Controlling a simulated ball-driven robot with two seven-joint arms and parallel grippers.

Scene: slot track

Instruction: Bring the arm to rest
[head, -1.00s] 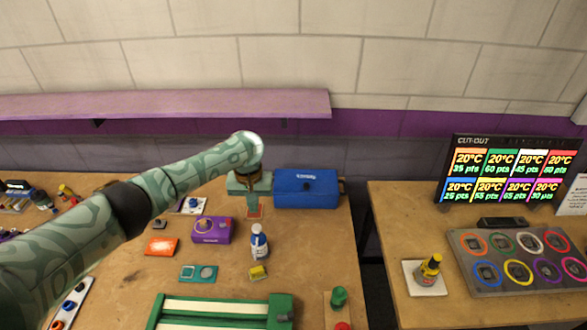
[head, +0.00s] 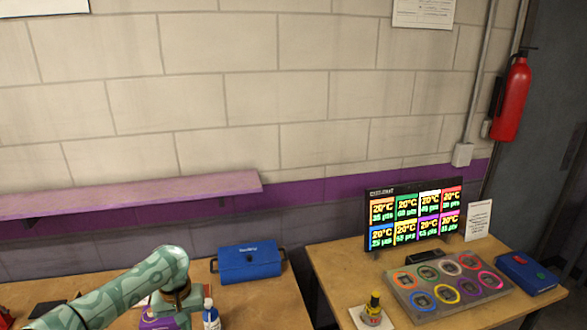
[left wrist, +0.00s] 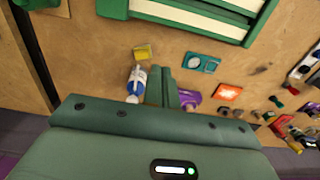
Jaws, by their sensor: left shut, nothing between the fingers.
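My left arm comes in from the lower left in the head view, and its gripper end (head: 176,303) is over the left workbench, its fingertips not clear there. In the left wrist view the two green fingers (left wrist: 161,88) are together with nothing between them. They point over the bench between a white-and-blue bottle (left wrist: 137,80) and a purple box (left wrist: 190,100). The bottle also shows at the bottom of the head view (head: 211,318). My right gripper is not in view.
A blue toolbox (head: 248,262) stands behind the gripper. The green slot track (left wrist: 190,14), a yellow block (left wrist: 143,51), a teal card (left wrist: 202,62) and an orange card (left wrist: 229,92) lie on the bench. A right-hand bench holds a screen (head: 413,217) and a ringed panel (head: 447,287).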

